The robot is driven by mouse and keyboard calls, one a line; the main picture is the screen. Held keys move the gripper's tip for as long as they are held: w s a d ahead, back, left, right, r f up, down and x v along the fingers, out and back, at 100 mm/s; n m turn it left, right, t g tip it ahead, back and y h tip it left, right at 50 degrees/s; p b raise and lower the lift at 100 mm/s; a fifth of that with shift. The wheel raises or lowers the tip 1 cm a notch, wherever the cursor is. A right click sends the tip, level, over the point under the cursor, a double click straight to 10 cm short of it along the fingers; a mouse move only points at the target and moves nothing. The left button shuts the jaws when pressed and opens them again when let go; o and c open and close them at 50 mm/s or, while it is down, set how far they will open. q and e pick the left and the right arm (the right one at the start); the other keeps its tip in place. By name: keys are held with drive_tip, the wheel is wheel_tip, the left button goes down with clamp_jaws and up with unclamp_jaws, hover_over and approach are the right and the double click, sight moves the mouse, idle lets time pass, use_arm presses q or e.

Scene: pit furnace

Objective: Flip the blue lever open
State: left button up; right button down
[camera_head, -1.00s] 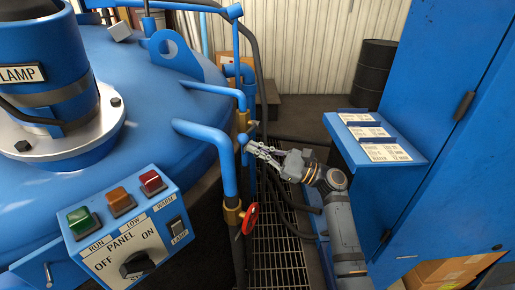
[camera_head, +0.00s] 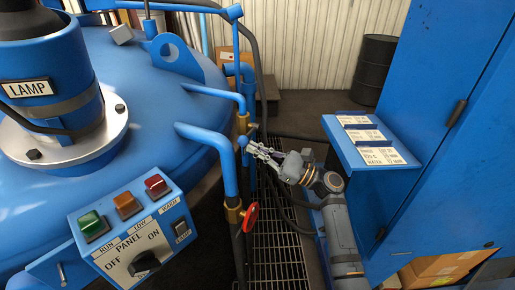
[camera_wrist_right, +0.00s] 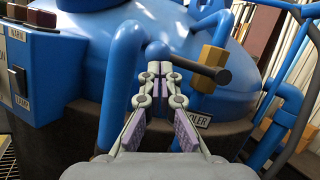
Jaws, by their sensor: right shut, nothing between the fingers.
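The blue lever shows in the right wrist view as a round blue knob (camera_wrist_right: 157,50) on a dark bar that reaches right to a brass valve block (camera_wrist_right: 213,59). In the head view the knob (camera_head: 242,142) sits just below the brass fitting (camera_head: 242,121) on the pipes beside the blue furnace (camera_head: 150,75). My right gripper (camera_head: 250,147) comes in from the right, with its fingertips close to the knob. In the wrist view the shut, empty fingertips (camera_wrist_right: 159,70) are just below the knob; I cannot tell whether they touch. My left gripper is out of view.
A red handwheel (camera_head: 251,217) and vertical blue pipe (camera_head: 229,165) stand nearer than the lever. A control panel (camera_head: 135,237) is at lower left. A blue cabinet (camera_head: 440,130) with a sloped label shelf bounds the right. Floor grating (camera_head: 280,255) runs between.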

drive_tip(key=w+d+r+m+t+h+p, duration=0.1)
drive_tip(key=r+m+p, duration=0.3)
drive_tip(key=m+p, duration=0.4)
drive_tip(key=w+d+r+m+t+h+p, duration=0.1)
drive_tip(key=w+r+m+t+h+p, duration=0.2)
drive_tip(key=m+p, duration=0.5)
drive_tip(key=shift+d+r+t+p, duration=0.15)
drive_tip(key=shift+r+t+p, duration=0.9)
drive_tip(key=shift+p, duration=2.5)
drive_tip(key=shift+w+r+g, duration=0.2)
drive_tip(key=shift+r+g, duration=0.05)
drive_tip(key=shift+r, duration=0.1)
